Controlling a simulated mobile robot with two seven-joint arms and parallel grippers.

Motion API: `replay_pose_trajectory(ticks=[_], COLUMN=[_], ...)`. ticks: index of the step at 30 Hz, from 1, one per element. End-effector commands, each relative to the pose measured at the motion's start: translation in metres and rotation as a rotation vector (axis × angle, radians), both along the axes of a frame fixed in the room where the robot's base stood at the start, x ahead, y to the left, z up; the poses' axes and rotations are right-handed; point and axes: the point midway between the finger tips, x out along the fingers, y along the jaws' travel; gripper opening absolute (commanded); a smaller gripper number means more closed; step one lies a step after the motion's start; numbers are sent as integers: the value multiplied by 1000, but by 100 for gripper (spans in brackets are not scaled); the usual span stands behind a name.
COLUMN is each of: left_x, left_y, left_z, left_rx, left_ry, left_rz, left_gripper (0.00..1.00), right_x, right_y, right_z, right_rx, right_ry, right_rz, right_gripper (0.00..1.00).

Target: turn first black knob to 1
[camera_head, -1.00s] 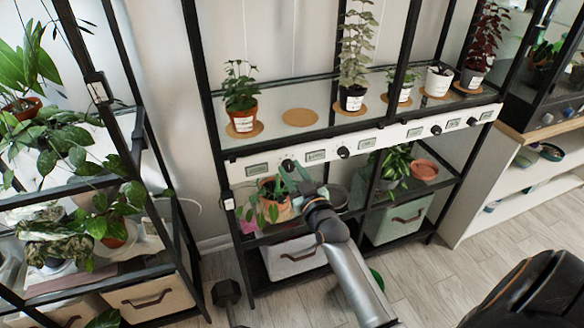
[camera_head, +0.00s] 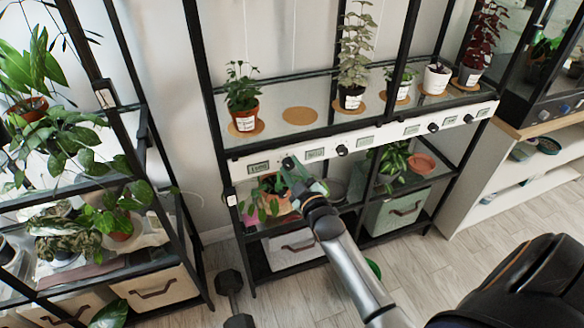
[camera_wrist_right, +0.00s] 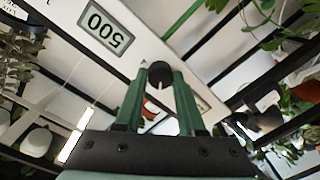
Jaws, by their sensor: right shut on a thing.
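The first black knob (camera_head: 289,162) is at the left end of the white control strip (camera_head: 372,137) on the shelf's front edge. My right gripper (camera_head: 294,170) reaches up to it from below, with green fingers. In the right wrist view the knob (camera_wrist_right: 160,72) sits between the fingertips of my right gripper (camera_wrist_right: 160,80), which are shut on it. A pale mark shows on the knob's face there, but no number it points to can be read. A display reading 500 (camera_wrist_right: 103,30) appears upside down beside it. My left gripper is out of view.
Another black knob (camera_head: 342,150) sits further right on the strip, with more beyond. Potted plants, such as one in a terracotta pot (camera_head: 245,120), stand above the strip. A leafy plant (camera_head: 262,197) is close below my gripper. A dumbbell (camera_head: 230,290) lies on the floor.

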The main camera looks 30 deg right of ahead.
Motion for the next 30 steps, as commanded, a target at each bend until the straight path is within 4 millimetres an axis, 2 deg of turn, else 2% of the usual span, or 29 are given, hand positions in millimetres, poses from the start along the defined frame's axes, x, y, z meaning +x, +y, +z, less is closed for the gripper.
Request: replay_pose_trajectory(ticks=[10, 11, 18, 26, 30], left_x=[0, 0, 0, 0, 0], left_y=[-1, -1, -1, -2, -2], left_z=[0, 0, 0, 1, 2], left_rx=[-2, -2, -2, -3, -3], left_ry=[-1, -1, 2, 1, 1], left_rz=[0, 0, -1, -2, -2], left_gripper=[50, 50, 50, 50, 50], right_x=[0, 0, 0, 0, -8], right_y=[0, 0, 0, 0, 2], right_z=[0, 0, 0, 0, 0], right_rx=[-2, -2, -1, -1, -1], right_ry=[0, 0, 0, 0, 2], right_rz=[0, 0, 0, 0, 0], right_gripper=[0, 40, 67, 68, 68])
